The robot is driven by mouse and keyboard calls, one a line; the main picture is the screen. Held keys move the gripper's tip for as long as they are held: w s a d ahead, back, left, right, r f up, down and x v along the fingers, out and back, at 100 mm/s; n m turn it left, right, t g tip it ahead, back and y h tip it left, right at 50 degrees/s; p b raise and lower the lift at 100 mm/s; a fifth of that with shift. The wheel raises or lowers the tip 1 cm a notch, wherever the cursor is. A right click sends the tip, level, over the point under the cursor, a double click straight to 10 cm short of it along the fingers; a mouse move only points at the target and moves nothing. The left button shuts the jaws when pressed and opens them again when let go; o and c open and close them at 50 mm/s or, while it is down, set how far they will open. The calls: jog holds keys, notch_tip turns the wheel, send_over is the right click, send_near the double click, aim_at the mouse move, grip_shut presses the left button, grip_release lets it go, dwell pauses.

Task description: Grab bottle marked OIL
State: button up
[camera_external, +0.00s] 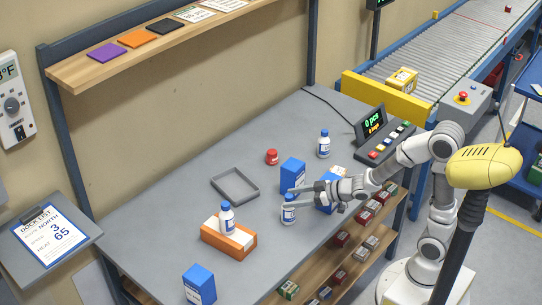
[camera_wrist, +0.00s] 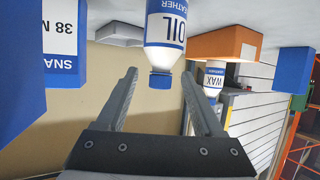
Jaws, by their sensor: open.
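The white and blue bottle marked OIL (camera_wrist: 165,30) shows upside down in the wrist view, its blue cap between the fingertips. In the external view, a matching bottle (camera_external: 289,212) stands upright on the table at my gripper (camera_external: 291,197). My gripper's jaws, also in the wrist view (camera_wrist: 159,76), are open, with a finger on either side of the cap. I cannot tell whether either finger touches it. A bottle marked WAX (camera_wrist: 214,77) stands on an orange box; it also shows in the external view (camera_external: 227,218).
The orange box (camera_external: 230,241) is left of the gripper. Blue boxes (camera_external: 292,173) (camera_external: 199,286) stand behind it and at the table's front. The table's left is clear.

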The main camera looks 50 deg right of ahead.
jog(key=b+x, duration=0.1)
jog(key=x, duration=0.3)
jog(key=shift+f+b, duration=0.15)
jog(key=shift+b, duration=0.15)
jog(key=shift+w+a+f, duration=0.1)
jog(key=shift+w+a, duration=0.15)
jog(key=shift+w, duration=0.1)
grip_shut()
